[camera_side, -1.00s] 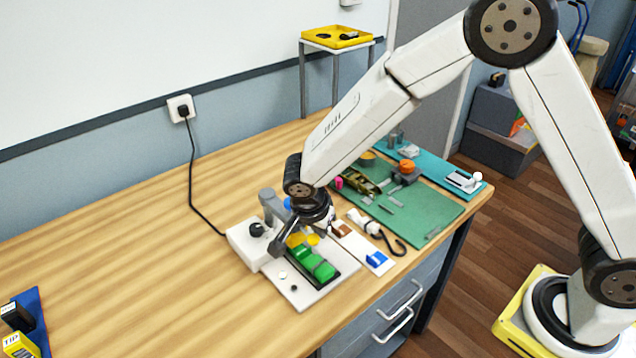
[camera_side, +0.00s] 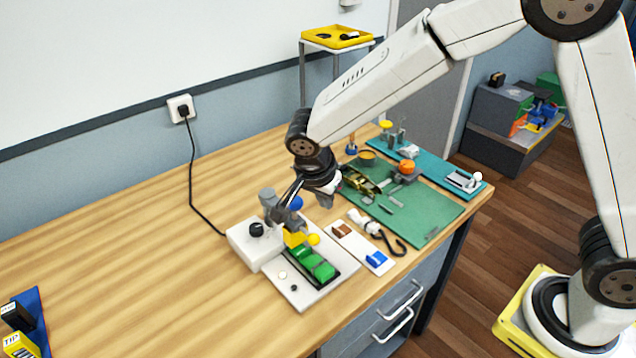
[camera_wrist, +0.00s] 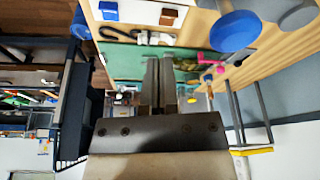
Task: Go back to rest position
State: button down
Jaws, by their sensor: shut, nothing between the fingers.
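My gripper (camera_side: 326,200) hangs in the air above the workbench, at the end of my bent arm. It is above and behind the white device (camera_side: 254,246) with its grey head, yellow parts (camera_side: 296,238) and green blocks (camera_side: 318,266). In the wrist view my gripper (camera_wrist: 159,62) has its two fingers close together, with nothing between them. In the side view the fingertips are small and partly hard to make out.
A green mat (camera_side: 432,213) with tools and a teal mat (camera_side: 468,172) lie to the right. A white card (camera_side: 352,240) holds a brown and a blue block. A black hook (camera_side: 392,243) lies close by. A yellow tray (camera_side: 337,45) stands behind. The bench's left is mostly clear.

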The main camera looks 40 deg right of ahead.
jog(key=shift+v, duration=0.95)
jog(key=s+d+f+n+t+y, duration=0.1)
jog(key=s+d+f+n+y, duration=0.1)
jog(key=s+d+n, duration=0.9)
jog(key=s+n+y, duration=0.1)
jog(key=s+n, duration=0.1)
jog(key=n, duration=0.1)
jog(key=shift+s+d+f+n+t, duration=0.2)
jog(key=shift+s+n+t, duration=0.1)
